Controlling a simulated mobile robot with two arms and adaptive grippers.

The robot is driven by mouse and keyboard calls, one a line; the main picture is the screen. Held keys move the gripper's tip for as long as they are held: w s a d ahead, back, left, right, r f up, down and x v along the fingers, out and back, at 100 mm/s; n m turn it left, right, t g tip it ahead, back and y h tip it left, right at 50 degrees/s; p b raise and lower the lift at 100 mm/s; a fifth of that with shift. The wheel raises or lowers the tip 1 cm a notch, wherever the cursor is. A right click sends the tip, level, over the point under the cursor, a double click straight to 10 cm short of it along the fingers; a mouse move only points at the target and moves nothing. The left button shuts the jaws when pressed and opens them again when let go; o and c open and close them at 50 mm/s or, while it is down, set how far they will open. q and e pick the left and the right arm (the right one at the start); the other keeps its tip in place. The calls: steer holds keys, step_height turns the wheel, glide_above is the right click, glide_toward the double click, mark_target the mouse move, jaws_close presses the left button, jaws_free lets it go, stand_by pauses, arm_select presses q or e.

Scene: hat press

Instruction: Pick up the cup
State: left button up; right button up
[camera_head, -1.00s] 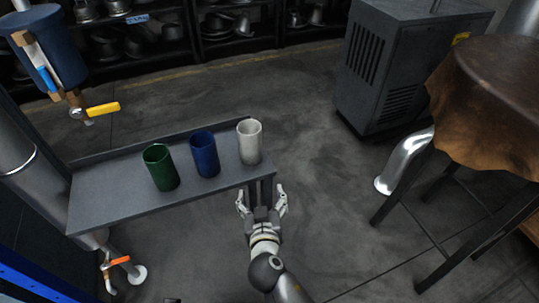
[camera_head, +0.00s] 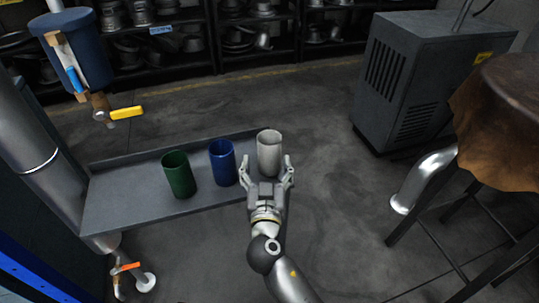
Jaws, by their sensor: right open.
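Three cups stand upright in a row on a grey shelf (camera_head: 125,215): a green cup (camera_head: 179,175) at left, a blue cup (camera_head: 223,163) in the middle and a white cup (camera_head: 269,151) at right. My right gripper (camera_head: 267,168) is open, its fingers pointing away from me, at the near side of the white cup. The fingertips lie to the left and right of the cup's lower part, which the gripper partly hides. I cannot tell whether they touch it. My left gripper is not in view.
A blue tank (camera_head: 78,50) with a yellow-handled valve (camera_head: 124,113) hangs at the left beyond the shelf. A dark cabinet (camera_head: 425,80) stands at the back right. A brown-covered stand (camera_head: 505,125) is at the right. Floor between is clear.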

mark_target(269, 158)
steer(key=w, duration=0.3)
steer(key=w+p, duration=0.1)
steer(key=shift+w+d+r, duration=0.25)
steer(key=shift+d+r, duration=0.1)
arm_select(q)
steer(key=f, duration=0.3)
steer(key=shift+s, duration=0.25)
arm_select(e)
steer(key=shift+w, duration=0.45)
steer(key=c, duration=1.2)
steer(key=shift+o, duration=0.2)
steer(key=shift+r, duration=0.1)
